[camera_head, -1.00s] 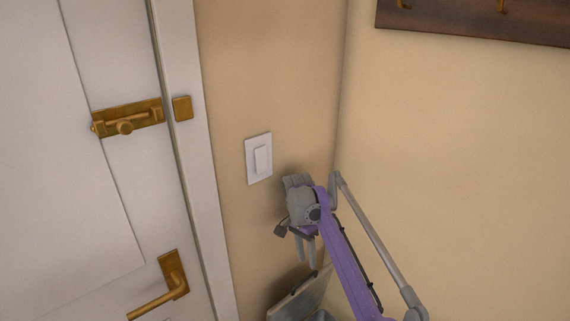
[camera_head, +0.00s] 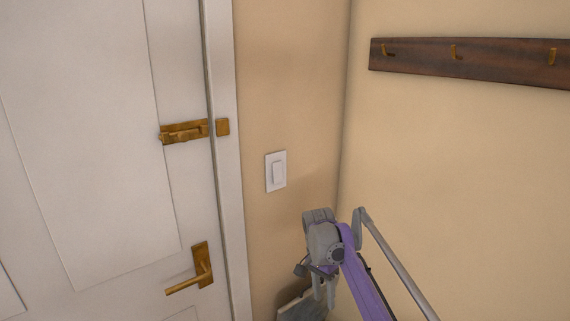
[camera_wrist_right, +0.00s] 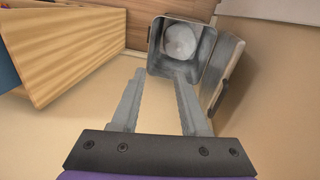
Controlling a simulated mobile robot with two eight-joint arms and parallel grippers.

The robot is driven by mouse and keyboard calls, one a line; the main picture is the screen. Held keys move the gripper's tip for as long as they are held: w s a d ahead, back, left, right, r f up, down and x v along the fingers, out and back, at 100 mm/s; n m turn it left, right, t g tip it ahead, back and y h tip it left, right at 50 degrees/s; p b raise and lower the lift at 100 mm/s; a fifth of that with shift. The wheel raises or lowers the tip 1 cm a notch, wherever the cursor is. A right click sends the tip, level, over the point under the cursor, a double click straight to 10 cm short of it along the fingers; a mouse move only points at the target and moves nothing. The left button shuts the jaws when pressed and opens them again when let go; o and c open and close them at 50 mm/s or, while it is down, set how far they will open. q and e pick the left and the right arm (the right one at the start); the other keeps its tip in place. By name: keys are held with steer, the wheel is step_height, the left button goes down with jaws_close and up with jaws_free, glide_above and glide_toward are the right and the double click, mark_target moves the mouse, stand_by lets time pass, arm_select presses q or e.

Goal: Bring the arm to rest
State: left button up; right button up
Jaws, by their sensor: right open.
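My right gripper (camera_head: 324,294) hangs with its fingers pointing down, below and to the right of the white light switch (camera_head: 276,171) and apart from it. In the right wrist view my right gripper (camera_wrist_right: 158,98) has its two fingers spread with nothing between them. A grey bin (camera_wrist_right: 181,42) with a pale round thing inside lies beyond the fingertips. My left gripper is not in view.
A white door (camera_head: 90,130) with a brass latch (camera_head: 185,131) and a brass handle (camera_head: 200,275) fills the left. A wooden hook rail (camera_head: 475,62) is on the right wall. In the wrist view a wooden box-like piece (camera_wrist_right: 75,45) stands at left.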

steer(key=s+d+r+n+t+p, duration=0.2)
steer(key=s+d+r+n, duration=0.15)
steer(key=s, duration=0.35)
steer(key=s+d+r+n+t+p, duration=0.1)
steer(key=s+d+r+n, duration=0.1)
steer(key=s+r, duration=0.35)
arm_select(q)
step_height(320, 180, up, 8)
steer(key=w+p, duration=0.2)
steer(key=p, duration=0.1)
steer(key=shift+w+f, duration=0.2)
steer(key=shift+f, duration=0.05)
arm_select(e)
steer(key=s+d+f+n+t, duration=0.1)
steer(key=s+f, duration=0.3)
steer(key=s, duration=0.5)
steer(key=s+f+n+t+y, duration=0.1)
steer(key=s+f+n+t, duration=0.1)
steer(key=s, duration=0.8)
step_height(320, 180, down, 2)
steer(key=shift+s+d+f+n+t, duration=0.2)
steer(key=shift+d+n+t, duration=0.15)
steer(key=shift+n, duration=0.2)
